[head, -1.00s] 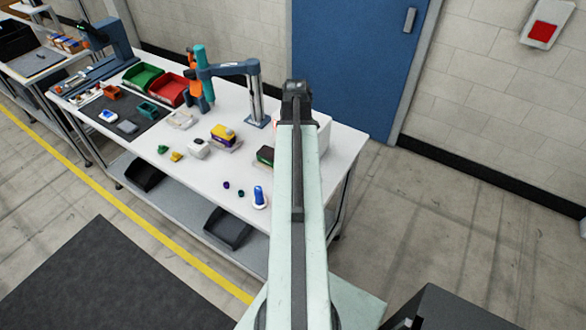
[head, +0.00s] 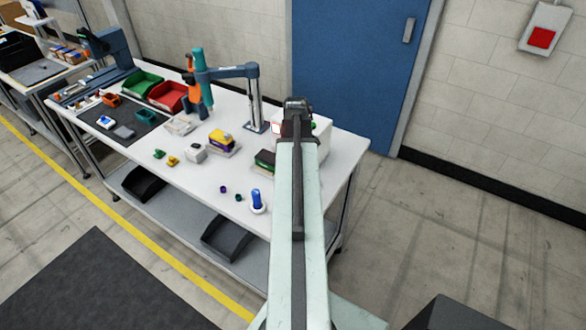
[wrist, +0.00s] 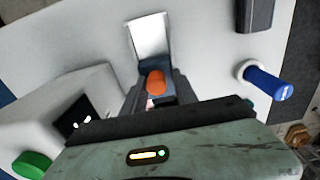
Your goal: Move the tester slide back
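The tester is a white box (head: 318,132) at the right end of the bench, partly hidden behind my arm. In the wrist view its white housing (wrist: 55,110) is at the left, with a dark screen and a green button (wrist: 32,163). An orange knob (wrist: 156,82) on a dark blue block (wrist: 152,66) is at the middle of the wrist view, with a pale strip (wrist: 149,35) beyond it. This looks like the tester slide. My gripper (wrist: 156,92) has its fingers apart, one on each side of the knob; contact is not clear. My gripper (head: 297,110) also shows in the head view.
A blue-handled stamp (head: 257,201) stands near the front edge, also in the wrist view (wrist: 267,83). A green-and-dark block (head: 265,160) lies close left of my arm. A post with an arm (head: 254,98) stands behind. A yellow-purple block (head: 222,140) sits farther left.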

